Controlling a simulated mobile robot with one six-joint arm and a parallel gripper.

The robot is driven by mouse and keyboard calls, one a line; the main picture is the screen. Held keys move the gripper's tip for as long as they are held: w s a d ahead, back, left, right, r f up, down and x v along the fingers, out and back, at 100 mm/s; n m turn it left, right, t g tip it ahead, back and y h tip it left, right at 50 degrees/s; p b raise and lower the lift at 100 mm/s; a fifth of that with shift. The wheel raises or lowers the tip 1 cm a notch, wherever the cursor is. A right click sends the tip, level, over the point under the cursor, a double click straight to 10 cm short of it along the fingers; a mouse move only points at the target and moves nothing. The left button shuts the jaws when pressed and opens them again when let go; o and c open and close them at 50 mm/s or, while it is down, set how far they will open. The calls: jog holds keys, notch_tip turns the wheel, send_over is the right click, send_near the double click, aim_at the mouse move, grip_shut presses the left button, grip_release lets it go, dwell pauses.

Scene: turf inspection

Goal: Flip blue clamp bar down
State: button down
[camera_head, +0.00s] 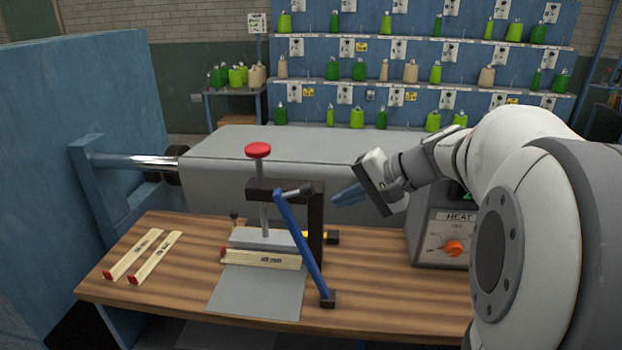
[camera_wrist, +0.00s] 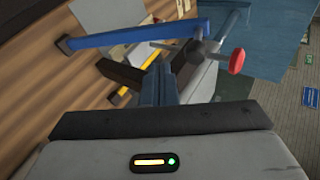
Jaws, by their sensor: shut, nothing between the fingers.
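The blue clamp bar (camera_head: 302,245) slants from a pivot at the top of the dark clamp frame (camera_head: 316,230) to a black end at the lower right, over the bench. I cannot tell whether that end touches the bench. In the wrist view the bar (camera_wrist: 135,33) runs across the top, beyond my fingers. My gripper (camera_head: 337,199) is right of the clamp frame, near the bar's upper part and apart from it. Its blue fingers are shut and empty, and they also show in the wrist view (camera_wrist: 158,75). A red knob (camera_head: 258,150) tops the clamp's screw.
A labelled wooden strip (camera_head: 262,259) lies under the clamp's grey plate; two more strips (camera_head: 157,254) lie on the bench (camera_head: 190,290) at left. A large grey roller (camera_head: 215,165) stands behind. A heater box (camera_head: 440,235) with an orange knob is at right.

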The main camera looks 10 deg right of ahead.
jog(key=shift+w+a+r+p, duration=0.25)
jog(key=shift+w+a, duration=0.3)
jog(key=shift+a, duration=0.2)
jog(key=shift+w+a+r+p, duration=0.2)
jog(key=shift+w+a, duration=0.35)
jog(key=shift+a, duration=0.2)
